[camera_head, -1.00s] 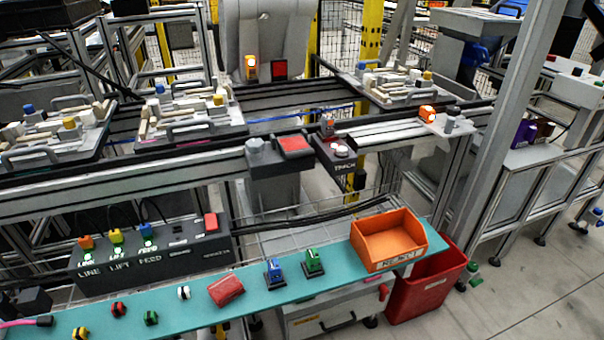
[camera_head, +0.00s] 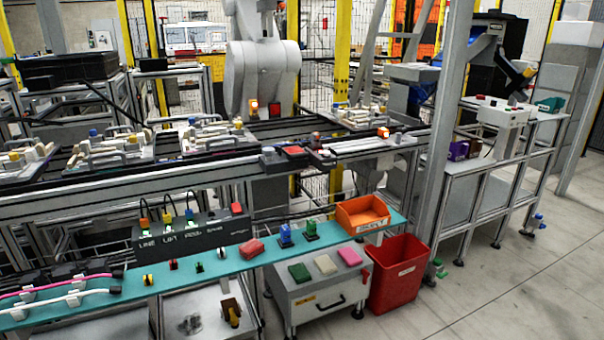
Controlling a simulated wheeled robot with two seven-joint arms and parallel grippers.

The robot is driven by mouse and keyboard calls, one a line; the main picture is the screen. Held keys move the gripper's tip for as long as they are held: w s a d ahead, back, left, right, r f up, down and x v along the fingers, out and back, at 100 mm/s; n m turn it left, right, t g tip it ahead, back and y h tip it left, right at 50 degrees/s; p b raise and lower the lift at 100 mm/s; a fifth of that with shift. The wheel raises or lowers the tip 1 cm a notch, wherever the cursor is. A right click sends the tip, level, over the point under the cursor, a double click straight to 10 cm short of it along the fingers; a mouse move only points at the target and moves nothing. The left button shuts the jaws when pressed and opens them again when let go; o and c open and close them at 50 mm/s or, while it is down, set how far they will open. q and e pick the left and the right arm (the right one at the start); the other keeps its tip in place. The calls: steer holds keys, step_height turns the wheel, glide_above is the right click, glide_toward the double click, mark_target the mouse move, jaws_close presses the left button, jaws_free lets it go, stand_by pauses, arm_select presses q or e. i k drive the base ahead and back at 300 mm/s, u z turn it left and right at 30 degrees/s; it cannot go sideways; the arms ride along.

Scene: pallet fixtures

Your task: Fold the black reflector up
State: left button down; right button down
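Neither of my grippers is in view. I cannot make out a black reflector for certain at this size. On the conveyor's front rail is a dark box with a red top (camera_head: 294,151). A small orange-lit sensor (camera_head: 316,137) stands just right of it. Another orange-lit unit (camera_head: 383,132) sits at the right end of the rail. Whether any part there is folded up or down is too small to tell.
A teal shelf (camera_head: 215,268) runs along the front with small coloured parts, a labelled button box (camera_head: 190,236) and an orange bin (camera_head: 362,214). A red bin (camera_head: 398,272) and a grey cabinet (camera_head: 322,299) stand below. A metal post (camera_head: 446,130) rises at right.

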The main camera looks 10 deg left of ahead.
mark_target(293, 152)
steer(key=z, duration=0.75)
steer(key=i, duration=1.45)
steer(key=u, duration=0.75)
